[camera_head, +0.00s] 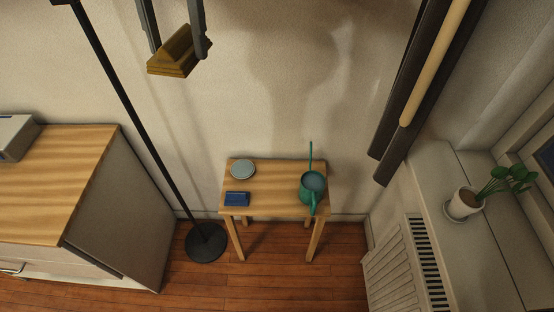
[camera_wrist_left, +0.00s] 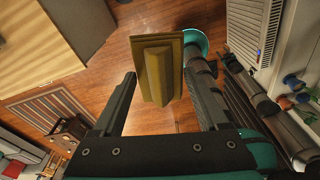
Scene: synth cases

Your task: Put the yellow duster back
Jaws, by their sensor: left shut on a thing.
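The yellow duster (camera_head: 174,58) is a dull yellow-brown block with a stepped, ridged shape. My left gripper (camera_head: 178,38) is at the top of the head view, with its dark fingers on either side of the duster, holding it up in front of the pale wall. In the left wrist view the duster (camera_wrist_left: 157,70) shows between the two fingers of the left gripper (camera_wrist_left: 162,68), its narrow ridge facing the camera. Nothing is seen under the duster.
A small wooden table (camera_head: 270,190) bears a round dish (camera_head: 243,169), a blue block (camera_head: 237,199) and a green watering can (camera_head: 312,187). A dark pole on a round base (camera_head: 205,243) stands left. A cabinet (camera_head: 70,180), radiator (camera_head: 400,270) and potted plant (camera_head: 465,201) flank it.

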